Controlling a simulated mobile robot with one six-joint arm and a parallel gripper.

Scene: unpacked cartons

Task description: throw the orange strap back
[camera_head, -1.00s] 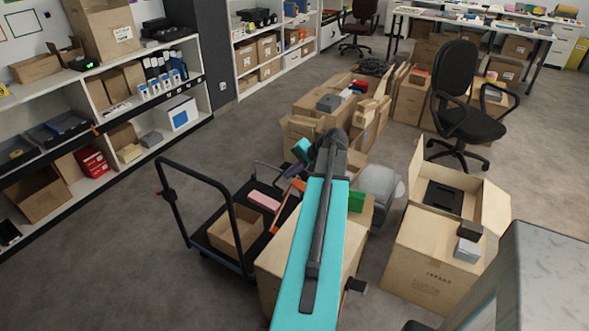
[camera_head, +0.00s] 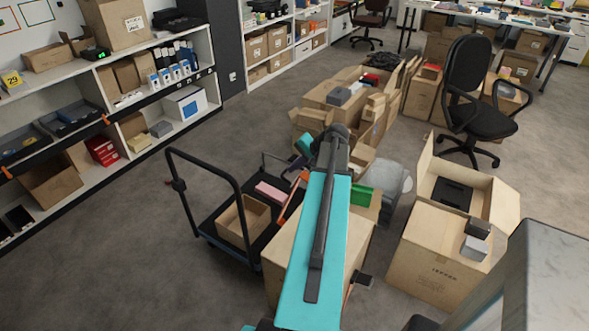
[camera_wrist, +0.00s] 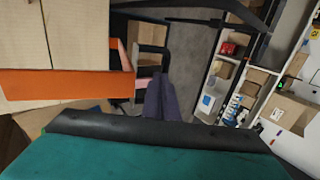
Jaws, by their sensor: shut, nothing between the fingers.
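The orange strap (camera_head: 291,203) runs along the left side of a closed carton (camera_head: 290,255) in the head view, partly hidden by my arm. In the wrist view the strap (camera_wrist: 65,84) is a broad flat band across the carton (camera_wrist: 75,35), with its bent end just left of my fingers. My gripper (camera_wrist: 158,84) is shut and empty, its dark purple fingers together. In the head view my gripper (camera_head: 296,165) is small and partly hidden, above the strap's far end. I cannot tell whether the fingers touch the strap.
A black cart (camera_head: 205,215) with an open box and a pink item stands left of the carton. An open carton (camera_head: 430,262) is at right, with an office chair (camera_head: 472,95) behind. Shelves (camera_head: 160,100) line the left. Floor between shelves and cart is clear.

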